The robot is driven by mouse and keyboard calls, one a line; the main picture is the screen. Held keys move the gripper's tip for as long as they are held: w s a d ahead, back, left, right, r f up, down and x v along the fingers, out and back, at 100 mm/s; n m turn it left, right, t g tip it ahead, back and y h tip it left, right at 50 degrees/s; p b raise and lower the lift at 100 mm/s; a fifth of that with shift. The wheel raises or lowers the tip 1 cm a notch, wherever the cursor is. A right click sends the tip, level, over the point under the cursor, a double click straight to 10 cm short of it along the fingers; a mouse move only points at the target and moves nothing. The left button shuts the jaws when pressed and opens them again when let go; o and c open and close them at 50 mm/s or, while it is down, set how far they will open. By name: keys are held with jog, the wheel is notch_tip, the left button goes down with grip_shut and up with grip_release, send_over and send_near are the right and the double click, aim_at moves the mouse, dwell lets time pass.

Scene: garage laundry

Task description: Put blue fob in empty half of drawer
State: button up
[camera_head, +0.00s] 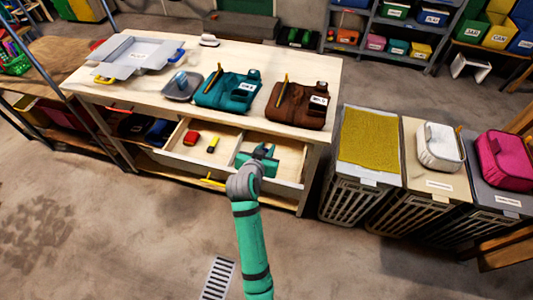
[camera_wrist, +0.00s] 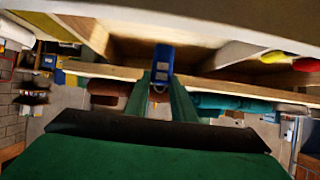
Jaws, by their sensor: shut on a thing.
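The open drawer (camera_head: 200,166) sticks out from the front of the wooden workbench. A divider splits it; its left half holds a red item (camera_head: 191,138) and a yellow item (camera_head: 213,144). The right half (camera_head: 290,165) shows no loose item, though my arm covers part of it. My gripper (camera_head: 262,156) is over this right half, near the divider. In the wrist view, the blue fob (camera_wrist: 163,62) is between my green fingertips, which are shut on it. The fob is hidden in the head view. I cannot tell whether it touches the drawer floor.
Laundry hampers (camera_head: 358,185) stand right of the bench. The floor in front is mostly clear.

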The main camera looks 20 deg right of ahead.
jog(key=shift+w+d+f, duration=0.25)
jog(key=shift+w+f, duration=0.3)
jog(key=shift+f, duration=1.65)
jog(key=shift+f, duration=0.1)
jog(key=o, duration=1)
jog(key=v, duration=1.2)
jog(key=shift+a, duration=0.1)
